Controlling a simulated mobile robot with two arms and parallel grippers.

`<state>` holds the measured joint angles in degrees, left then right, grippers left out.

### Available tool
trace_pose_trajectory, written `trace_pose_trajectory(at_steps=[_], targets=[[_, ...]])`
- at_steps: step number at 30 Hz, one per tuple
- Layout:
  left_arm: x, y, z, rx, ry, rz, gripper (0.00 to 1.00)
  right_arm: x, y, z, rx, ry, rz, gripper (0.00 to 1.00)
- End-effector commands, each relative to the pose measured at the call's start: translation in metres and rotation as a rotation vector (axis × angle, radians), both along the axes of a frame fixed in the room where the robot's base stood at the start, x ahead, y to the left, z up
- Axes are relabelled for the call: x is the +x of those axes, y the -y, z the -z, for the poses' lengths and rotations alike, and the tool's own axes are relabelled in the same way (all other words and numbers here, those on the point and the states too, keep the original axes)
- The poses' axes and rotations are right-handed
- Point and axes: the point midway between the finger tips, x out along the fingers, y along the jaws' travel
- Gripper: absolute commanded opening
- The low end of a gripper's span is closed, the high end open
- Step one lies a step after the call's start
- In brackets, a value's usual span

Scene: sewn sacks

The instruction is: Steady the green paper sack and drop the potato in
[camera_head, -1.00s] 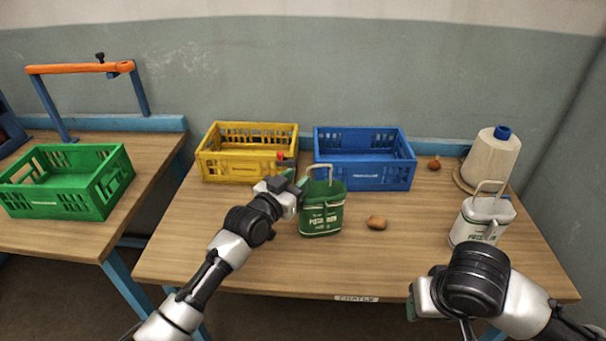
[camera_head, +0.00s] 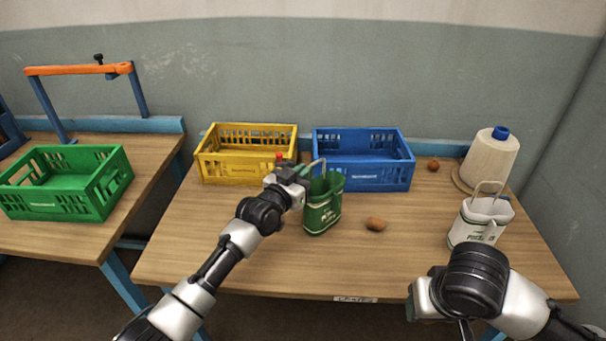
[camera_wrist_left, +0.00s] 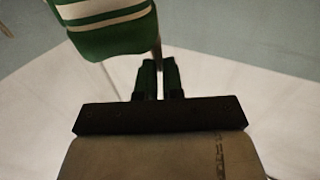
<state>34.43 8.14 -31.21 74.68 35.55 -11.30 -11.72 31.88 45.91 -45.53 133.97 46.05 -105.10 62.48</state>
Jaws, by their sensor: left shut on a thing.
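The green paper sack (camera_head: 322,210) stands on the table, turned and slightly tilted, with a pale loop handle at its top. My left gripper (camera_head: 301,176) is at its upper left side, shut on it, it seems by the handle. In the left wrist view, the sack's green and white side (camera_wrist_left: 110,30) shows beside the closed fingers (camera_wrist_left: 158,80), which have a thin strip between them. The potato (camera_head: 376,224) lies on the table, right of the sack and apart from it. My right gripper (camera_head: 413,304) is low at the front right; its fingers cannot be made out.
A yellow crate (camera_head: 245,174) and a blue crate (camera_head: 368,179) stand behind the sack. A white sack (camera_head: 478,224), a thread cone (camera_head: 490,160) and an onion-like item (camera_head: 433,164) are on the right. A green crate (camera_head: 68,205) is on the left table. The front middle is clear.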

Motion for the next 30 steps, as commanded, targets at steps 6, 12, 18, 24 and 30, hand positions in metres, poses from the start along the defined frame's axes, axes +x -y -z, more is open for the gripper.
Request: trace_pose_trajectory(at_steps=[6, 12, 18, 24, 30], targets=[[-0.0001, -0.0003, 0.0002, 0.000, 0.000, 0.000, 0.00, 0.0001, 0.0000, -0.0001, 0.000, 0.000, 0.000, 0.36], [-0.0001, -0.0003, 0.0002, 0.000, 0.000, 0.000, 0.00, 0.0001, 0.0000, -0.0001, 0.000, 0.000, 0.000, 0.36], [-0.0001, -0.0003, 0.0002, 0.000, 0.000, 0.000, 0.24, 0.0000, 0.0000, 0.0000, 0.000, 0.000, 0.000, 0.36], [-0.0001, -0.0003, 0.0002, 0.000, 0.000, 0.000, 0.37, 0.0000, 0.0000, -0.0001, 0.000, 0.000, 0.000, 0.36], [-0.0018, -0.0013, 0.0004, 0.000, 0.000, 0.000, 0.37, 0.0000, 0.0000, -0.0002, 0.000, 0.000, 0.000, 0.36]])
